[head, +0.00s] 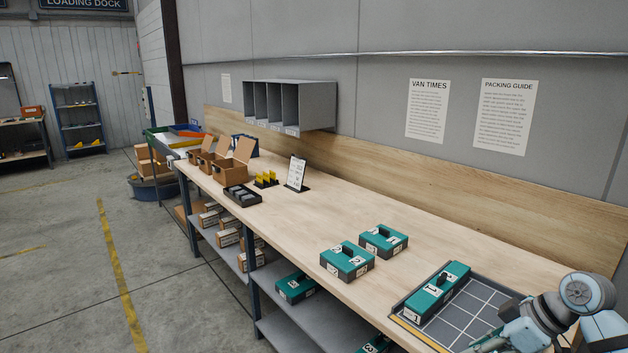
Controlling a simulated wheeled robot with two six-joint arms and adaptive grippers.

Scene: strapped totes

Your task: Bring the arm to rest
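My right arm (585,300) reaches in at the bottom right corner, in front of the right end of the bench. Its wrist end (490,343) overlaps the near edge of the gridded tray (470,316); the fingers cannot be made out. My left gripper is not in view. A teal tote (437,291) marked 1 sits in the left part of the tray. Teal totes marked 2 (347,261) and another number (384,240) sit on the bench left of the tray, apart from my arm.
The wooden bench (290,215) runs to the back left, with a clear middle. Open cardboard boxes (232,165), a dark bin (242,195) and a card stand (297,174) are farther back. More teal totes (295,288) sit on the lower shelf. A grey cubby (305,105) hangs above.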

